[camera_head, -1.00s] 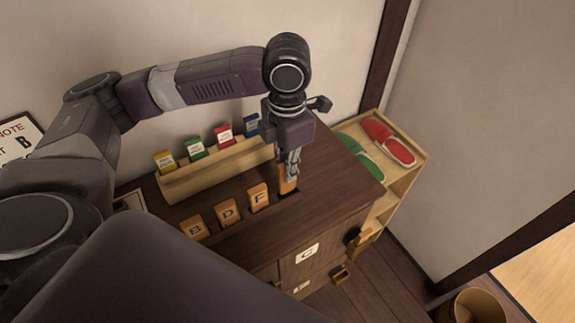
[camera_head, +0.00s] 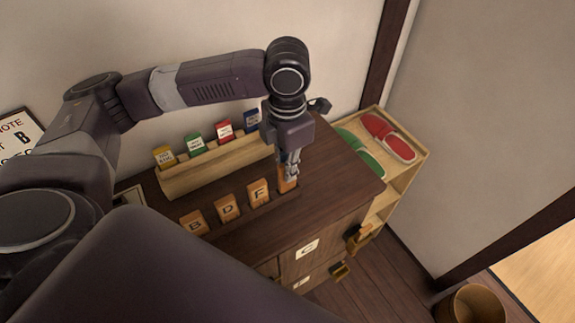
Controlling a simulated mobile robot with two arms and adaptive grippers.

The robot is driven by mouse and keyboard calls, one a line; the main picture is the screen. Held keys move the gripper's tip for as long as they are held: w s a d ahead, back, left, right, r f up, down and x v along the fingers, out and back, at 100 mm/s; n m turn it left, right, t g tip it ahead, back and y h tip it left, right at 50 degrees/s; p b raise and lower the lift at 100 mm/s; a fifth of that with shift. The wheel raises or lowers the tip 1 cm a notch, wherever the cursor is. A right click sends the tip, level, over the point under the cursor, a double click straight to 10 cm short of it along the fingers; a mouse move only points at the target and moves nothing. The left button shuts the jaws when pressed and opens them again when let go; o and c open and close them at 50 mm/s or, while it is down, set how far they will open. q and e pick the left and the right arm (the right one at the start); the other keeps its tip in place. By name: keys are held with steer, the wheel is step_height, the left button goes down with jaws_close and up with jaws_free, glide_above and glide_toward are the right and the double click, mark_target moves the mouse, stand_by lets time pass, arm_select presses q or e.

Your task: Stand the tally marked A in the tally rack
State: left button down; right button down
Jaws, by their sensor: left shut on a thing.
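My left gripper (camera_head: 290,169) points down and is shut on an orange-brown wooden tally (camera_head: 286,185). The held tally is upright at the right end of the dark tally rack (camera_head: 246,216), its lower end at the end slot. I cannot tell how deep it sits. Its face is partly covered by the fingers, and I cannot read a letter on it. Tallies marked B (camera_head: 194,224), D (camera_head: 227,208) and F (camera_head: 258,193) stand in the rack to its left. My right gripper is out of view.
A pale wooden holder (camera_head: 215,172) with yellow, green, red and blue packets stands behind the rack on the dark cabinet (camera_head: 333,180). A shelf (camera_head: 409,178) with red and green slippers is at the right. A round bin (camera_head: 470,304) stands on the floor.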

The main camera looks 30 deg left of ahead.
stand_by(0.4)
arm_select(q)
steer(key=shift+p, duration=0.45)
steer(key=shift+f, duration=0.25)
steer(key=shift+f, duration=0.35)
steer(key=shift+f+p, duration=0.15)
steer(key=shift+p, duration=0.3)
steer(key=c, duration=1.9)
jaws_free()
steer(key=shift+c, duration=0.2)
